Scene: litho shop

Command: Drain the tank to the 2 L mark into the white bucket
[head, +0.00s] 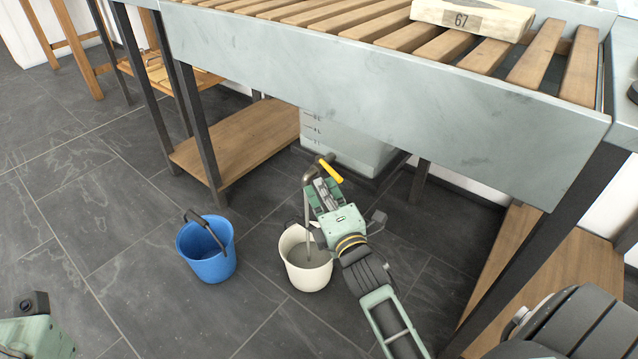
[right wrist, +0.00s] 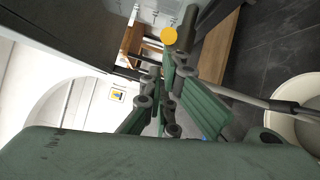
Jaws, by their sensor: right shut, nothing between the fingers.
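The pale tank (head: 372,150) stands under the slatted sink, with dark level marks on its left face; I cannot read them or make out the liquid level. Its tap has a yellow lever (head: 331,171), whose round end shows in the right wrist view (right wrist: 170,36). A thin grey stream runs from the spout (head: 308,178) into the white bucket (head: 305,277), which holds grey liquid. The white bucket's rim also shows in the right wrist view (right wrist: 283,92). My right gripper (head: 321,187) is shut and empty just below the lever; whether they touch is unclear. My left gripper's fingers are out of view.
A blue bucket (head: 208,255) stands on the dark tiles left of the white one. The metal sink front (head: 380,75) overhangs the tank, with dark legs and a low wooden shelf (head: 240,140) beside it. A block marked 67 (head: 472,17) lies on the slats.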

